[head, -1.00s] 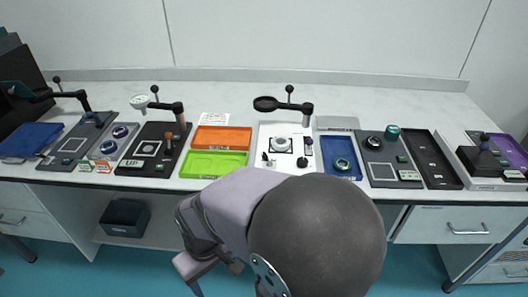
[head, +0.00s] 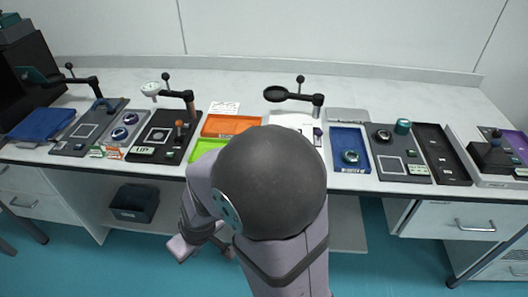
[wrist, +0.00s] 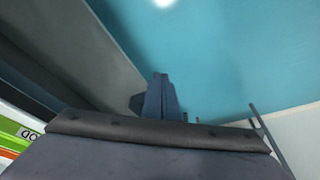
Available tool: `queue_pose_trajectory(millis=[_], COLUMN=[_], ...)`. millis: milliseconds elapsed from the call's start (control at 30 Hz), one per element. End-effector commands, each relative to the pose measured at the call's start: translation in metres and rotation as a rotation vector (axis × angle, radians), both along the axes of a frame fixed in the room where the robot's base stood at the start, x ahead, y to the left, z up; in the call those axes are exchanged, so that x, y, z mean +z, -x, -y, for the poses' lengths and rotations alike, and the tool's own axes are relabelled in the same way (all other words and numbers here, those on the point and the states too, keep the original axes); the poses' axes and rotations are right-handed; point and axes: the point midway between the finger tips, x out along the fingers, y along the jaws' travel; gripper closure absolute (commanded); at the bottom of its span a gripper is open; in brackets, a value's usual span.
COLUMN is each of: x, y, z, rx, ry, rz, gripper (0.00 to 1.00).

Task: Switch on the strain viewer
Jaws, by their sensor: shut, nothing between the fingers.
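No label readable here names the strain viewer, so I cannot tell which device it is. A black station (head: 150,149) with an orange-topped post, a small green button and an "UP" label stands left of centre, under a white round head (head: 151,89). A white station (head: 292,122) under a black ring on an arm (head: 276,94) is partly hidden by my arm. A dark grey station (head: 75,145) with a pale square stands at the left. My gripper (wrist: 161,97) shows shut and empty in the wrist view, over the floor and away from the devices.
An orange tray (head: 228,124) and a partly hidden green tray (head: 202,148) lie mid-bench. A blue tray (head: 344,138), another grey station (head: 411,174) and a black tray (head: 440,149) stand to the right. A dark bin (head: 135,202) sits below. The bench's back strip is clear.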

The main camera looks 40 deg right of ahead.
Motion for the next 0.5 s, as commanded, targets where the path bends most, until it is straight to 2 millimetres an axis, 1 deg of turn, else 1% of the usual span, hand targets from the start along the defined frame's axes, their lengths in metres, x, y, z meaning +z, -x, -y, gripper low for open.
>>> queue_pose_trajectory(millis=[33,100,167,267,400,467,500], x=[-0.004,-0.008,-0.010,-0.013,-0.015,-0.014,-0.013], y=[-0.011,-0.028,-0.042,-0.060,-0.079,-0.083,-0.085], z=[0.000,0.004,0.009,0.023,0.051,0.065,0.074], rx=[0.016,0.035,0.049,0.068,0.091,0.102,0.109], ry=[0.015,0.048,0.089,0.177,0.343,0.427,0.487], rz=[0.042,0.107,0.160,0.238,0.321,0.344,0.355], gripper=[1.00,1.00,1.00,1.00,1.00,1.00,1.00])
